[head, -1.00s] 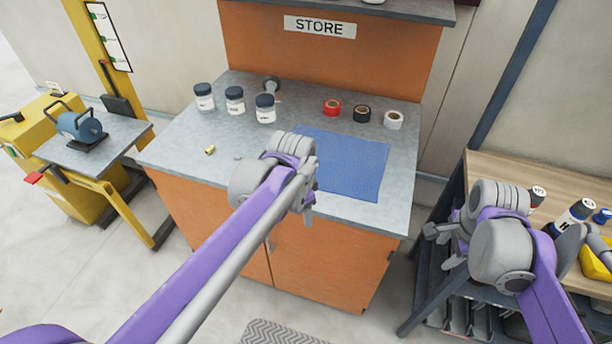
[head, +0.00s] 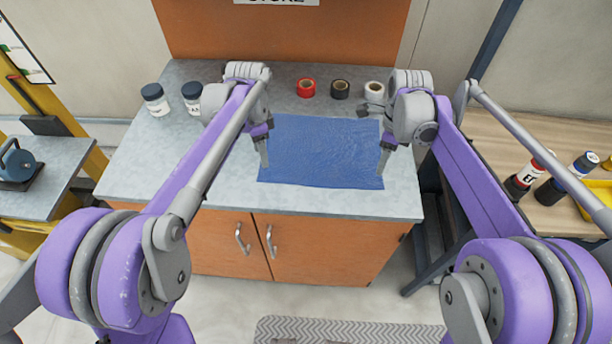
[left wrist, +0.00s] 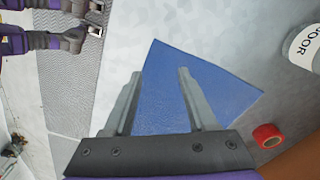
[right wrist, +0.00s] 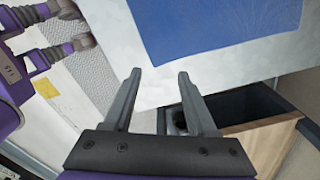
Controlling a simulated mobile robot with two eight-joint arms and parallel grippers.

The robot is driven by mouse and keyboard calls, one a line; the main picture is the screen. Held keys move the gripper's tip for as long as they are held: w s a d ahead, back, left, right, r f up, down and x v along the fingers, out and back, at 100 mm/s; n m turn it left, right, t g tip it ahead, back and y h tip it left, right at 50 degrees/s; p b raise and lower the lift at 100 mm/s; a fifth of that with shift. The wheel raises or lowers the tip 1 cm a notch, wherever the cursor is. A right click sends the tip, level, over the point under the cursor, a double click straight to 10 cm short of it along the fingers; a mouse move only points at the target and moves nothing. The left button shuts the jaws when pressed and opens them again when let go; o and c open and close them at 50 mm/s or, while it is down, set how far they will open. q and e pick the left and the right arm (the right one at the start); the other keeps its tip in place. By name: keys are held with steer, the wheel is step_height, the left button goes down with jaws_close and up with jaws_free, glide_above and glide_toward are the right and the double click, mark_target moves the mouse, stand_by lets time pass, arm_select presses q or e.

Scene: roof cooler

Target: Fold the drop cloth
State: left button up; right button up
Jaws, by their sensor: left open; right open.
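The blue drop cloth (head: 318,150) lies spread flat on the grey countertop, near its front edge. My left gripper (head: 265,160) is at the cloth's left edge, pointing down, open and empty. In the left wrist view its open fingers (left wrist: 160,72) straddle part of the cloth (left wrist: 205,95). My right gripper (head: 381,168) is at the cloth's right edge near the front corner, open and empty. In the right wrist view the cloth (right wrist: 215,25) lies beyond its open fingers (right wrist: 160,74). I cannot tell whether either gripper touches the cloth.
Red (head: 306,88), black (head: 340,89) and white (head: 374,89) tape rolls stand behind the cloth. Two lidded jars (head: 156,99) (head: 191,97) stand at the back left. The countertop (head: 150,165) is clear at front left. A wooden bench (head: 500,160) with bottles is at right.

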mark_target(265, 177)
arm_select(q)
steer(key=shift+f, duration=4)
arm_select(e)
steer(key=shift+f, duration=4)
arm_select(q)
steer(key=shift+f, duration=0.1)
arm_select(e)
steer(key=shift+f, duration=0.15)
arm_select(q)
jaws_close()
arm_select(e)
jaws_close()
